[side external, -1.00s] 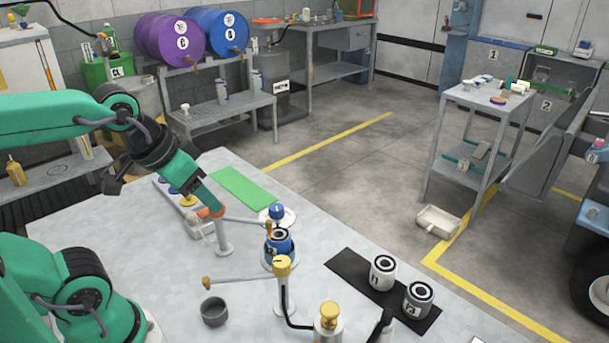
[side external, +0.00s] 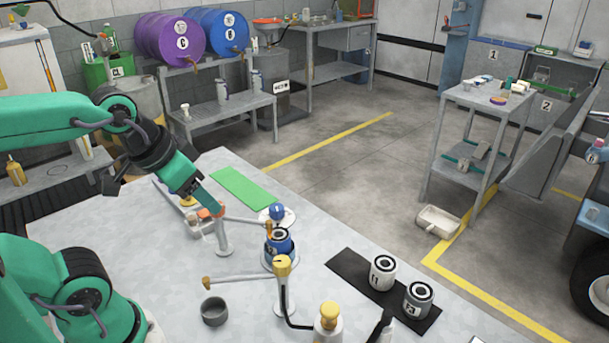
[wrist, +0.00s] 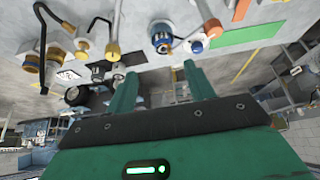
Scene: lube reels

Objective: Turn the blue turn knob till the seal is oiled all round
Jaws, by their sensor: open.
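The blue turn knob (side external: 277,211) sits on a white round base at the middle of the bench; it also shows in the wrist view (wrist: 197,46). A blue reel (side external: 279,243) with an orange part at its side stands just in front of it. My gripper (side external: 212,204) is left of the knob, apart from it, and its tip overlaps the orange top of a grey post (side external: 223,240) in the side view. In the wrist view its two green fingers (wrist: 161,74) are spread with nothing between them. The seal and any oil on it cannot be made out.
A yellow-topped post (side external: 282,264) with a side arm stands in front of the reel. A grey cup (side external: 214,311) is at front left. A green mat (side external: 243,187) lies flat behind.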

